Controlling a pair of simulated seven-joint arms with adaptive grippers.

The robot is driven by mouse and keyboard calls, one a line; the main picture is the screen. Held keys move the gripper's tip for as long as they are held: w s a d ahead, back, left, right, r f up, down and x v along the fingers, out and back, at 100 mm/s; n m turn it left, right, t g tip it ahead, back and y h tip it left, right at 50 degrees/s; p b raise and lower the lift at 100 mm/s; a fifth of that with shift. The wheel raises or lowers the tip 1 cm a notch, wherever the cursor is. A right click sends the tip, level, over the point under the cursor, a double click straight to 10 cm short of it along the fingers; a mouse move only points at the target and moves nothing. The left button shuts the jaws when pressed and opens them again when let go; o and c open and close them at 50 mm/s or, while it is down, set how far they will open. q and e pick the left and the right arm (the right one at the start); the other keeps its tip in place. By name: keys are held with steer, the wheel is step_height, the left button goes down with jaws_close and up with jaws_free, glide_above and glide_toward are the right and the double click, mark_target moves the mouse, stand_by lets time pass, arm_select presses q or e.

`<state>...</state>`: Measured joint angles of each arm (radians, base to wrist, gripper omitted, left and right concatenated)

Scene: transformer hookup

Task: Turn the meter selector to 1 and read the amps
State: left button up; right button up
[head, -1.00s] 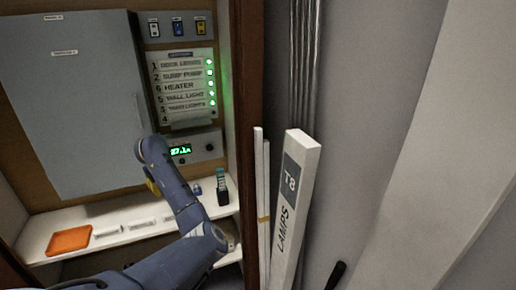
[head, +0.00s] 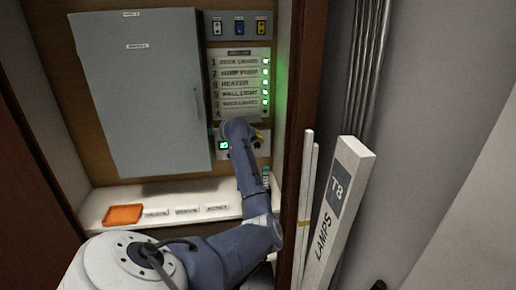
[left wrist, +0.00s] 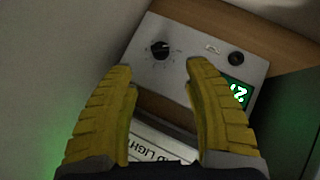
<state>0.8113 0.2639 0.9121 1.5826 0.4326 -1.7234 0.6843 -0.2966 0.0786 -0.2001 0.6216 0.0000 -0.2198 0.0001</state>
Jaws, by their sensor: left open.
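The meter is a grey panel whose lit green display (head: 223,145) shows at the left of my arm in the head view; its digits are too small to read there. In the left wrist view the panel (left wrist: 190,62) is turned nearly upside down. It shows a black selector knob (left wrist: 161,50) with small marks around it, a round black part (left wrist: 236,58) and the display (left wrist: 240,92), partly cut by a finger. The knob's setting is unreadable. My left gripper (left wrist: 160,85) has its yellow fingers apart and empty, in front of the panel. My right gripper is out of view.
A labelled list (head: 238,85) with several green lamps is above the meter. A grey cabinet (head: 145,90) stands left. A lamp box (head: 345,190) leans at right.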

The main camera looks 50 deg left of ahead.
mark_target(257, 147)
arm_select(q)
steer(key=x, duration=1)
steer(key=shift+c, duration=0.4)
jaws_close()
